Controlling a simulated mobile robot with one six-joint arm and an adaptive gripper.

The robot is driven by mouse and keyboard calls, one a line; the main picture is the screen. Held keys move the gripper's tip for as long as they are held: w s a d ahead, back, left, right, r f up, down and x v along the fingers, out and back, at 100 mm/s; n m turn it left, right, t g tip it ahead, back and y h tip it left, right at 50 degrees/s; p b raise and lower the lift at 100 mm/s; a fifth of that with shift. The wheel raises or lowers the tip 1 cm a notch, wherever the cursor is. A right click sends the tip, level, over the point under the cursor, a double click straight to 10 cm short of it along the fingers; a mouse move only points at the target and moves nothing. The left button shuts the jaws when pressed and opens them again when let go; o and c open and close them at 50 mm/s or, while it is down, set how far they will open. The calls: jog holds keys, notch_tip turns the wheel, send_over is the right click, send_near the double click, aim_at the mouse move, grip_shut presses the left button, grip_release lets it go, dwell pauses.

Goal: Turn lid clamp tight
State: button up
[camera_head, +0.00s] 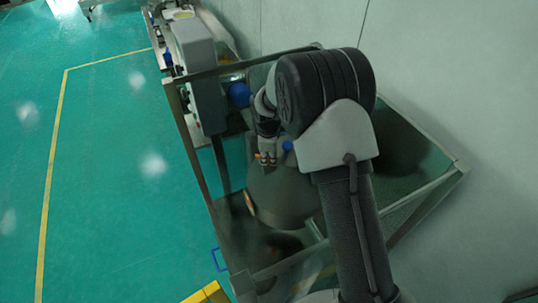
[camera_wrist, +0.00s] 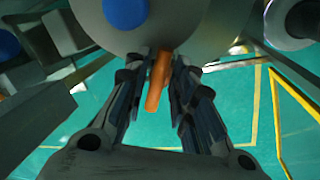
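An orange-brown clamp handle (camera_wrist: 158,82) sticks out from below the rim of a grey round metal body (camera_wrist: 175,30) in the wrist view. My gripper (camera_wrist: 163,62) has one finger on each side of this handle, with the fingertips very close to it. I cannot tell whether the fingers press on it. In the head view my gripper (camera_head: 267,160) points down at the side of the grey sieve body (camera_head: 285,200). A small bit of orange (camera_head: 257,156) shows beside the fingers there. My arm hides much of the sieve's top.
A metal frame (camera_head: 205,170) surrounds the sieve. Another blue round part (camera_wrist: 125,12) is close above the fingers. The wall is at right; green floor (camera_head: 110,180) is open at left.

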jog(key=shift+o, duration=0.9)
notch_tip(320, 180, up, 12)
jog(key=s, duration=0.2)
jog(key=shift+s+a, duration=0.15)
jog(key=shift+s, duration=0.1)
jog(key=shift+f, duration=0.1)
jog(key=shift+c, duration=0.3)
